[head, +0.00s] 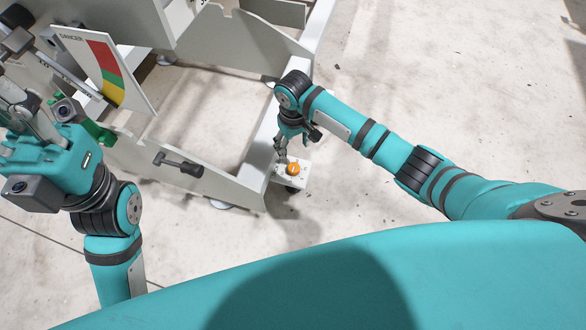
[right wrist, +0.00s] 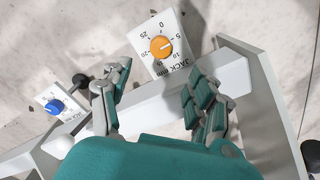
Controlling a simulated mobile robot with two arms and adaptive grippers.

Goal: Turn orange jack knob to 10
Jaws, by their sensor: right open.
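The orange jack knob (head: 293,169) sits on a small white dial plate (head: 282,178) at the gantry's lower corner. In the right wrist view the orange knob (right wrist: 161,46) is in the upper middle, on a plate (right wrist: 145,35) with numbers around it. Its pointer seems to face near the 5, but the mark is small. My right gripper (head: 281,153) is just beside the knob; in the wrist view its spread fingers (right wrist: 157,78) are open and empty, short of the knob. My left gripper (head: 28,112) is at the far left, its opening unclear.
A blue knob (right wrist: 53,107) on a similar plate shows at left in the wrist view. The white gantry frame (head: 262,150) runs beside the orange knob. A danger board (head: 105,65) and a black handle (head: 178,164) are further left. Open floor lies to the right.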

